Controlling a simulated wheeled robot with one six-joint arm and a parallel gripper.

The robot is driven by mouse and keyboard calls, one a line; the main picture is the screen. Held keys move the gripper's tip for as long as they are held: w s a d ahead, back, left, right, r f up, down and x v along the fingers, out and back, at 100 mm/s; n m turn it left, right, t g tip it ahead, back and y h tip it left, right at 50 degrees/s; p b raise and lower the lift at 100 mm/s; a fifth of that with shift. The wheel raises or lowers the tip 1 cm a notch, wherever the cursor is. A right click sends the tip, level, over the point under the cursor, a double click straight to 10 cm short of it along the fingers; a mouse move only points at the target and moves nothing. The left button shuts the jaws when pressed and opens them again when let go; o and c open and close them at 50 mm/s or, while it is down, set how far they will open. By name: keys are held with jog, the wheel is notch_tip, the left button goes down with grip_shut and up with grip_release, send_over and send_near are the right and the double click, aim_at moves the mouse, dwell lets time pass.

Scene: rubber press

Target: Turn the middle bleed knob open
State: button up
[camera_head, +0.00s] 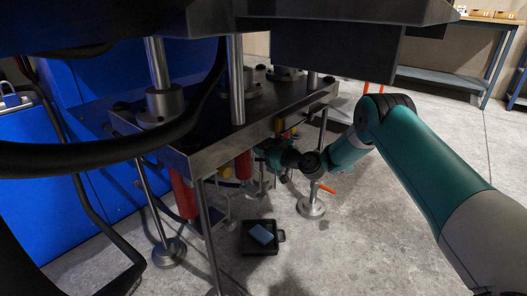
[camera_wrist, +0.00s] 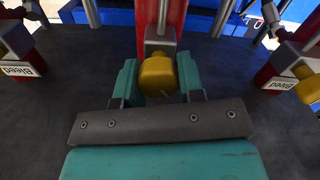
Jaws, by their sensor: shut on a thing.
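The middle bleed knob (camera_wrist: 158,74) is yellow and sits at the end of a metal stem below a red cylinder (camera_wrist: 160,18) in the wrist view. My gripper (camera_wrist: 157,80) has one teal finger on each side of this knob and is shut on it. A small mark shows on the knob's lower face; how far it is turned I cannot tell. In the head view my gripper (camera_head: 268,152) reaches under the press table's edge (camera_head: 240,136), and the knob in it is hidden there.
Other yellow bleed knobs stand at the left (camera_wrist: 14,38) and right (camera_wrist: 309,88) in the wrist view, beside white "Bleed" labels (camera_wrist: 280,83). In the head view a table leg (camera_head: 312,190) stands close to my arm. A black tray (camera_head: 262,247) with a blue block lies on the floor.

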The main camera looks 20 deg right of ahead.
jog(key=n+b, duration=0.1)
jog(key=n, duration=0.1)
jog(key=n+b, duration=0.1)
jog(key=b, duration=0.1)
jog(key=shift+f+n, duration=0.35)
jog(key=shift+n, duration=0.05)
jog(key=shift+s+r+n+b, duration=0.1)
jog(key=shift+r+n+b, duration=0.05)
jog(key=shift+n+b, duration=1.45)
jog(key=o, duration=0.9)
jog(key=shift+r, duration=0.1)
